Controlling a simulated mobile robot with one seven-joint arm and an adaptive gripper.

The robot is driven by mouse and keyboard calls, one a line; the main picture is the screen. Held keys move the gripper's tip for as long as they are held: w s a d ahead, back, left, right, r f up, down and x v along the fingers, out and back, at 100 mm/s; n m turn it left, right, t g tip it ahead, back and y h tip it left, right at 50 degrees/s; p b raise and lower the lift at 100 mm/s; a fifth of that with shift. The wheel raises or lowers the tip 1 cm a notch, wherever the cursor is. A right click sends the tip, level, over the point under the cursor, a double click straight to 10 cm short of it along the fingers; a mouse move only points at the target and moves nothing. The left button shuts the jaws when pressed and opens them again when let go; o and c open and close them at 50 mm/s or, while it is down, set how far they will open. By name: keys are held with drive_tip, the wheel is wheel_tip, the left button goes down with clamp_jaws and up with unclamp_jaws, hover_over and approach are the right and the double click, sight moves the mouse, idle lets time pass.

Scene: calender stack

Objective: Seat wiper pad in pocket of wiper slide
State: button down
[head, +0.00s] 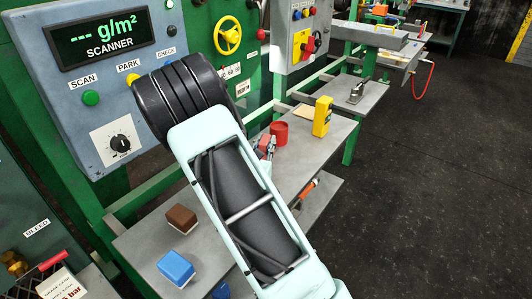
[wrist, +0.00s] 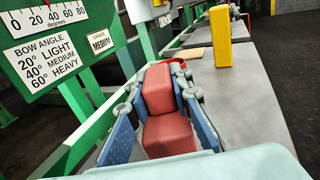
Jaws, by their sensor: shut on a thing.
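My gripper (wrist: 160,98) is shut on a red pad (wrist: 168,136), which sits between its two blue finger plates in the wrist view. The pad shows as two stepped red blocks; I cannot tell whether they are one piece. In the head view my gripper (head: 265,146) is mostly hidden behind my pale green arm, above the grey bench, with a bit of red between its fingers. No wiper slide or pocket can be made out for sure in either view.
Green frame and scanner panel (head: 92,100) border the left.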

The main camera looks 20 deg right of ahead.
drive_tip(key=shift+w+d+f, duration=0.15)
drive_tip(key=shift+f, duration=1.65)
drive_tip(key=shift+b, duration=0.3)
drive_tip(key=shift+f, duration=0.2)
drive_tip(key=c, duration=1.7)
unclamp_jaws()
drive_tip(key=shift+c, duration=0.2)
drive_tip(key=shift+r, duration=0.15)
